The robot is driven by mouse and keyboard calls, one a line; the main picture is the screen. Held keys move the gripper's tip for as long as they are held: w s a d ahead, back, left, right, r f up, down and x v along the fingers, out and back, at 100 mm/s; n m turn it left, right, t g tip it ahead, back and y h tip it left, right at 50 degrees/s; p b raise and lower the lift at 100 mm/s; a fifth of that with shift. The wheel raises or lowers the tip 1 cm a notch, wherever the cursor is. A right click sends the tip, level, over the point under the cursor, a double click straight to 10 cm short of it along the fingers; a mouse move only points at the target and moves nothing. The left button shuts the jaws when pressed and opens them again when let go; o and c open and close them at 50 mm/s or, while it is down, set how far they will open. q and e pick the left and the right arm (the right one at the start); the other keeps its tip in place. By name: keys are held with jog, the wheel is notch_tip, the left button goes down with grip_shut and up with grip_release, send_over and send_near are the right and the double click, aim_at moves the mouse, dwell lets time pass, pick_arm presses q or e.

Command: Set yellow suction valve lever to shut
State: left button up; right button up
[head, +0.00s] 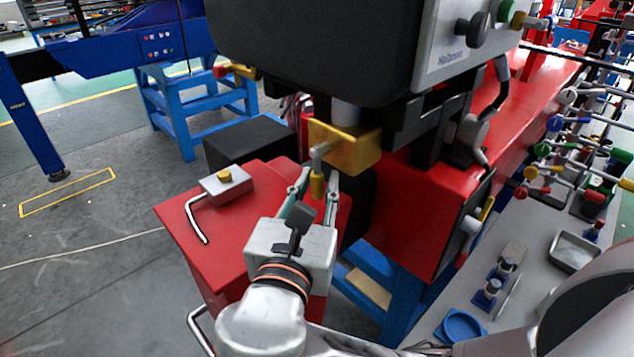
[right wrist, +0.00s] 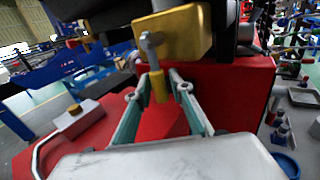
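The yellow suction valve block (head: 350,150) sits under the dark machine housing. Its lever has a metal arm and a yellow grip (head: 317,185) that hangs down. The block (right wrist: 180,32) and the yellow grip (right wrist: 158,88) also show in the right wrist view. My right gripper (head: 314,188) is open, with one finger on each side of the yellow grip. In the right wrist view, gaps show between the grip and both fingers (right wrist: 156,92). My left gripper is not in view.
A grey block (head: 226,183) with a yellow knob and bent metal rod lies on the red surface (head: 240,225) left of my gripper. A grey bench at the right holds a blue dish (head: 461,326), a metal tray (head: 575,250) and several coloured levers. Open floor lies at the left.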

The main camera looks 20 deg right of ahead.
grip_shut()
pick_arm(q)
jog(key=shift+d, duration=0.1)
pick_arm(e)
jog(key=shift+w, duration=0.15)
jog(key=shift+w+a+m+t+h, duration=0.2)
jog(key=shift+w+m+t+h, duration=0.25)
jog(key=shift+m, duration=0.45)
jog(key=shift+w+a+m+t+h+b, duration=0.25)
jog(key=shift+w+m+h+b, duration=0.2)
jog(key=shift+m, duration=0.45)
jog(key=shift+w+r+m+h+b, duration=0.2)
jog(key=shift+w+m+h+b, duration=0.15)
jog(key=shift+m, duration=0.45)
jog(key=shift+r+h, duration=0.15)
jog(key=shift+h, duration=0.1)
jog(key=o, duration=0.5)
grip_release()
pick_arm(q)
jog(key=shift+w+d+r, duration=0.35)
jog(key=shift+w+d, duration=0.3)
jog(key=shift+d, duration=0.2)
